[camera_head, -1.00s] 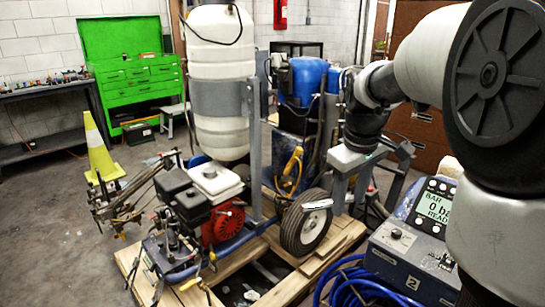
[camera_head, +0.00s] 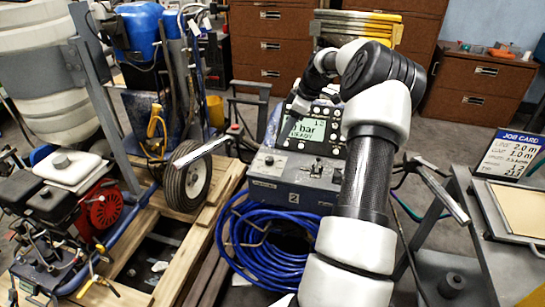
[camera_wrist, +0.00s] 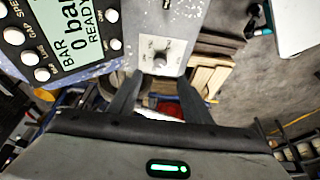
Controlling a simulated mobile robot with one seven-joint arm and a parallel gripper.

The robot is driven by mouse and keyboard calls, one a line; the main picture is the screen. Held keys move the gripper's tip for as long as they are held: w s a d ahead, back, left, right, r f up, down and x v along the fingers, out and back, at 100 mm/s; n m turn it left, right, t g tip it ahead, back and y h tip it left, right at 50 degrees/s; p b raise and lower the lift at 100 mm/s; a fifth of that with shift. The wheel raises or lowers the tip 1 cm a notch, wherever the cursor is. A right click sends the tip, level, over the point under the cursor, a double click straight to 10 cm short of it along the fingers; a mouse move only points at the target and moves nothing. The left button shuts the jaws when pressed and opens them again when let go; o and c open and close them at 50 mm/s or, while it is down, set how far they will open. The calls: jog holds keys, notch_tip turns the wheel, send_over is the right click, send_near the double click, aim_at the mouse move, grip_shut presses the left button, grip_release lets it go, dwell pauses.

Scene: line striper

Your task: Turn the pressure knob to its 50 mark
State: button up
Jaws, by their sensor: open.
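The pressure knob (camera_wrist: 160,58) is a small grey knob on a pale marked plate, seen in the wrist view just beyond my fingertips. Its marks are too small to read. In the head view a small knob (camera_head: 269,160) sits at the left of the striper's control box (camera_head: 292,184). The display (camera_wrist: 62,28) reads 0 bar READY in the wrist view, with round buttons around it. My gripper (camera_wrist: 160,79) is open and empty, its two dark fingers apart on either side of the knob's line. I see no contact. In the head view my arm hides part of the box.
A coil of blue hose (camera_head: 262,245) lies below the box. A wheel (camera_head: 188,178) and wooden pallet (camera_head: 215,190) stand to the left. A job card (camera_head: 508,153) stands on a bench at right. Brown drawer cabinets (camera_head: 475,75) line the back.

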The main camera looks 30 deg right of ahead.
aim_at(270, 158)
jog(key=b+x, duration=0.1)
jog(key=x, duration=1)
jog(key=shift+w+a+f, duration=0.1)
jog(key=shift+a+f, duration=0.05)
jog(key=shift+f, duration=0.2)
jog(key=shift+c, duration=0.3)
jog(key=c, duration=1)
